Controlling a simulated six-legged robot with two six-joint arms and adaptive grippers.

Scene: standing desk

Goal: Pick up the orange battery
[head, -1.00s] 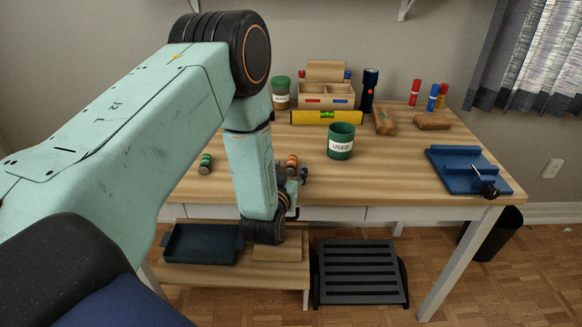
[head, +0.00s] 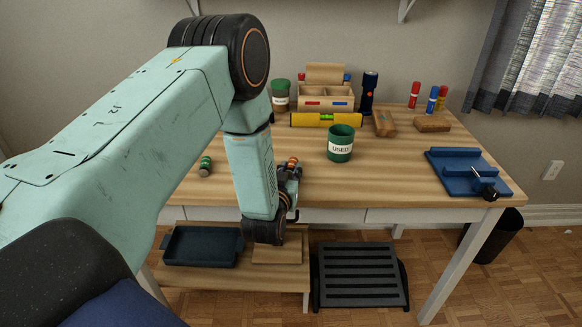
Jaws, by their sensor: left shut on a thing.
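The orange battery (head: 292,161) stands near the left front part of the desk, its orange top showing above my left gripper (head: 291,172). My left gripper is shut on it, low at the desk's front; its fingers are small and partly hidden by my own wrist. The battery's lower part is hidden behind the gripper. My right gripper is not in view.
A green battery (head: 205,167) stands left on the desk (head: 390,180). A green cup marked USED (head: 340,145) stands mid-desk. A yellow level (head: 327,119), wooden organiser (head: 326,95) and flashlight (head: 369,92) are behind; a blue vise (head: 460,172) is right.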

